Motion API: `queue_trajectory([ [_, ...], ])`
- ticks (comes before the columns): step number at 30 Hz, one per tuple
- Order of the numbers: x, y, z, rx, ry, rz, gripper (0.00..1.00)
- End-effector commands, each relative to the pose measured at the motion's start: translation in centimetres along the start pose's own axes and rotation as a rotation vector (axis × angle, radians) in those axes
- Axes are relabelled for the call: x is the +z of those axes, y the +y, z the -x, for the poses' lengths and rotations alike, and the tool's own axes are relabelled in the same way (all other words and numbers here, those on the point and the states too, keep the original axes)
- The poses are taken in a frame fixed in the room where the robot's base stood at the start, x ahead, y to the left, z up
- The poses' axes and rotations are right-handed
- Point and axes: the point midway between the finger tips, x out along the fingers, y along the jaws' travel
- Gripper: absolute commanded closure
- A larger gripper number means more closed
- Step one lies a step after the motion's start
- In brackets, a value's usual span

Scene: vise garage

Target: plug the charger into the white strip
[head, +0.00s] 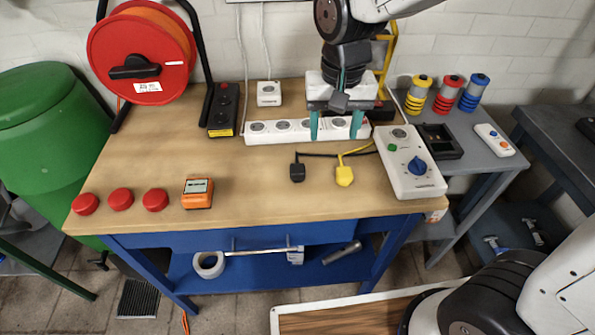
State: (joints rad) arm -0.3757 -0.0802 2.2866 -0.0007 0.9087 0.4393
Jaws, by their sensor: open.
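The white strip (276,133) is a long power bar with several round sockets, lying toward the back of the wooden workbench. My gripper (334,134) is open above its right half; its two teal fingers stand apart and hide parts of the strip. I see nothing clearly held between them. A black plug (297,172) and a yellow plug (344,176) lie on the bench in front of the strip, each on a cable running right. I cannot tell which of them is the charger. Neither plug touches my gripper.
A white control box (411,170) with a blue knob stands right of the plugs. An orange meter (198,193) and red discs (121,199) lie front left. The bench centre-left is clear.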

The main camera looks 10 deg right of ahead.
Motion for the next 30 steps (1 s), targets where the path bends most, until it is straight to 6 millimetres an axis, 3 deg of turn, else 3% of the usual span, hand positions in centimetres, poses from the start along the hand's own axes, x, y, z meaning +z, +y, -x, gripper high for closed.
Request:
queue_trajectory([
  [3,-1.3,-3.5,-3.0,0.008,-0.019,-0.004,0.42],
  [9,-2.2,-6.2,-5.3,0.011,-0.024,-0.017,0.42],
  [20,-2.2,-6.4,-5.5,0.011,-0.024,-0.02,0.42],
  [30,-2.1,-6.4,-8.1,0.011,-0.024,-0.02,0.42],
])
